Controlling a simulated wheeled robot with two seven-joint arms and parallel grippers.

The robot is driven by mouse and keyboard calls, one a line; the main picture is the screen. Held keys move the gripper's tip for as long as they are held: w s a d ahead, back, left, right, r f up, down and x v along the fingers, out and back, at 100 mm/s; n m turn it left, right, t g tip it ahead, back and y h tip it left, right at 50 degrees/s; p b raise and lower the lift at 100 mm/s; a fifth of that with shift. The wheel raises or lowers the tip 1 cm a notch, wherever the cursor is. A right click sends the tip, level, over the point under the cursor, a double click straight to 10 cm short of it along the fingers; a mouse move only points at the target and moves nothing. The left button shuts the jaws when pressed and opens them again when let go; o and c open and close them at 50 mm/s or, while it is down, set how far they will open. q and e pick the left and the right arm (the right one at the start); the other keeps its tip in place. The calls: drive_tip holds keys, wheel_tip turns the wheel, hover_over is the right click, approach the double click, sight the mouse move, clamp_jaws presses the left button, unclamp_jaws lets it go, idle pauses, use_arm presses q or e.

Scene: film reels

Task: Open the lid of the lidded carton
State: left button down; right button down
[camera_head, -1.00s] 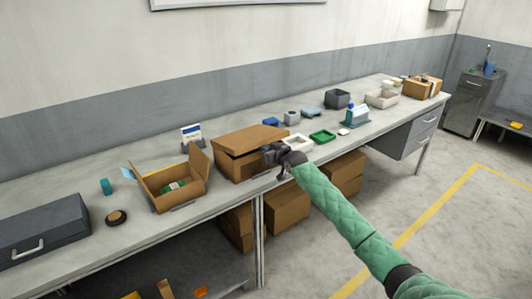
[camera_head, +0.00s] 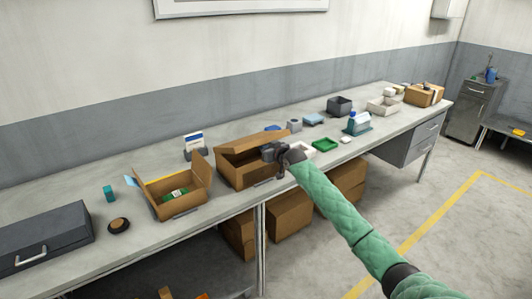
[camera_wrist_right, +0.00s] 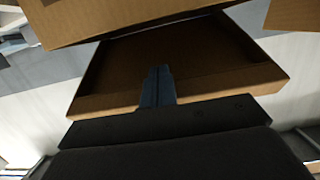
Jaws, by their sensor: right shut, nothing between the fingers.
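The lidded carton (camera_head: 237,177) is a brown cardboard box near the front edge of the bench. Its lid (camera_head: 252,142) is tilted up, with a dark gap showing between lid and box in the head view. My right gripper (camera_head: 267,152) is at the right front of this gap. In the right wrist view the closed fingers (camera_wrist_right: 158,78) are empty and overlap the lid's inner face (camera_wrist_right: 200,62); whether they touch it is hard to tell. My left gripper is not in view.
An open carton (camera_head: 178,207) with a green item inside stands to the left. A dark case (camera_head: 45,235) is at the far left. Several cartons sit under the bench.

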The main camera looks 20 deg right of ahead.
drive_tip(key=shift+w+a+r, duration=0.25)
drive_tip(key=shift+w+r, duration=0.4)
drive_tip(key=shift+r, duration=0.3)
drive_tip(key=shift+w+a+r, duration=0.2)
drive_tip(key=shift+w+r, duration=0.35)
drive_tip(key=shift+w, duration=0.15)
drive_tip(key=shift+w+a+r, duration=0.25)
drive_tip(key=shift+w+r, duration=0.35)
drive_tip(key=shift+w, duration=0.05)
drive_tip(key=shift+w+a+r, duration=0.2)
drive_tip(key=shift+w+r, duration=0.35)
drive_tip(key=shift+w, duration=0.15)
drive_tip(key=shift+w, duration=0.1)
drive_tip(key=shift+w+a+r+b, duration=0.25)
drive_tip(key=shift+w+r+b, duration=0.1)
drive_tip(key=shift+w, duration=0.4)
drive_tip(key=shift+w+a+r+b, duration=0.2)
drive_tip(key=shift+w+a+r, duration=0.1)
drive_tip(key=shift+w, duration=0.4)
drive_tip(key=shift+w+a+r+b, duration=0.2)
drive_tip(key=shift+w+r+b, duration=0.15)
drive_tip(key=shift+w, duration=0.4)
drive_tip(key=shift+w, duration=0.1)
